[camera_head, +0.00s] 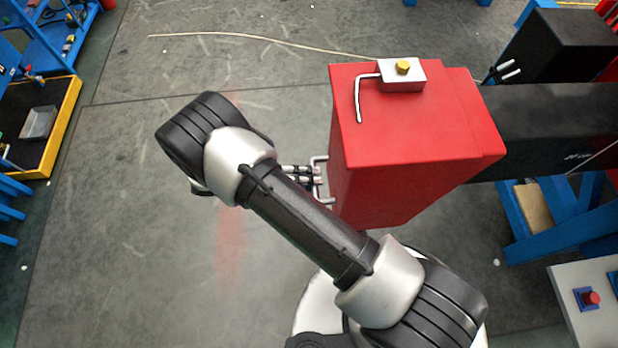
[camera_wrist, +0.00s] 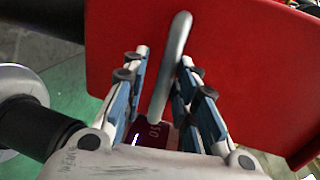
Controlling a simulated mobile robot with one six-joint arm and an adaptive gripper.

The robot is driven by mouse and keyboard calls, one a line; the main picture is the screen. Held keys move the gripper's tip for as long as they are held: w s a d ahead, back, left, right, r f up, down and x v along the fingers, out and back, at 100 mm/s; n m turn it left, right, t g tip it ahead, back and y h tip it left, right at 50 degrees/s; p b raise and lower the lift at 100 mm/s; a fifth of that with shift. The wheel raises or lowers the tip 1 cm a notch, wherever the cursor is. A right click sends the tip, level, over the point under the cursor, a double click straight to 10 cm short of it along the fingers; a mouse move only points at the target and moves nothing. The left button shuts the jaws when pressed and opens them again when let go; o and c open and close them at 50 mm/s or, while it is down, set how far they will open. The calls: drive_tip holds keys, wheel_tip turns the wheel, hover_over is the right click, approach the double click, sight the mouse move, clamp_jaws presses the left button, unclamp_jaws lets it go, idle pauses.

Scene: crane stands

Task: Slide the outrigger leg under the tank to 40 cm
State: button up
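A red box (camera_head: 410,140) sits at the left end of a black beam (camera_head: 545,125), which I take as the outrigger leg. The beam carries a small white mark that seems to read 20 cm. A grey bar handle (camera_head: 323,180) stands out from the box's left side. In the wrist view the handle (camera_wrist: 170,65) passes between the two fingers of my gripper (camera_wrist: 165,65). The fingers are apart, with a gap beside the bar. In the head view my gripper (camera_head: 302,178) is partly hidden behind my arm. I cannot identify the tank.
A silver block (camera_head: 400,76) with a yellow bolt and a bent lever is on top of the box. A black block (camera_head: 560,45) is at the upper right. Blue trestles (camera_head: 570,215) and a red button (camera_head: 590,298) are at right. The floor left is mostly clear.

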drive_tip(key=shift+o, duration=0.4)
drive_tip(key=shift+r, duration=0.1)
drive_tip(key=v, duration=1.2)
drive_tip(key=shift+o, duration=0.2)
